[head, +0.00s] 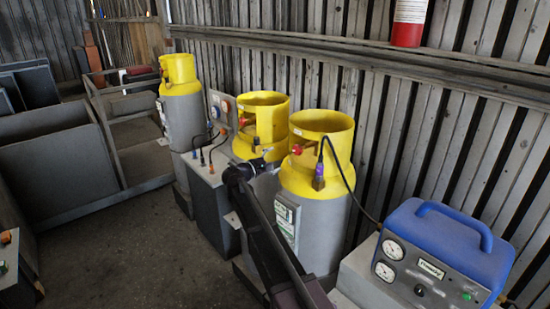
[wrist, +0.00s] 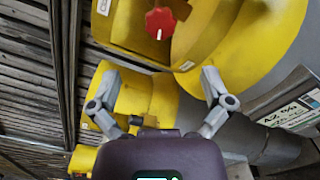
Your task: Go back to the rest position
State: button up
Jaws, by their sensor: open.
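My gripper (wrist: 160,72) is open and empty in the wrist view, its two fingers spread apart. In the head view my gripper (head: 262,160) is small, at the end of my dark arm, in front of the gap between two grey cylinders with yellow collars. The nearer cylinder's collar (head: 337,168) is right of it and the middle cylinder's collar (head: 262,112) is just behind it. In the wrist view a red valve knob (wrist: 160,23) inside a yellow collar is beyond the fingertips, apart from them. Whether the fingers touch anything cannot be told from the head view.
A blue-topped machine with gauges (head: 445,250) stands at the lower right. A black cable runs from the nearer cylinder. A third cylinder (head: 180,100) stands farther left, near a grey box with cables (head: 207,180). Metal bins (head: 60,160) stand left. The floor (head: 130,255) between is clear.

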jog(key=s+d+f+m+g+y+b, duration=0.2)
jog(key=s+d+f+m+g+y, duration=0.15)
jog(key=s+d+f, duration=0.4)
jog(key=s+d+f+m+g+y+b, duration=0.2)
jog(key=s+d+f+m+g, duration=0.25)
jog(key=s+f, duration=0.55)
jog(key=s+a+f+m+g+y+b, duration=0.1)
jog(key=s+f+y, duration=0.3)
jog(key=s, duration=0.6)
jog(key=s+a+f+m+g+y+b, duration=0.1)
jog(key=s+f+m+y, duration=0.3)
jog(key=s, duration=0.7)
jog(key=shift+f+g+y+b, duration=0.35)
jog(key=shift+y+b, duration=0.2)
jog(key=shift+b, duration=0.2)
jog(key=c, duration=0.6)
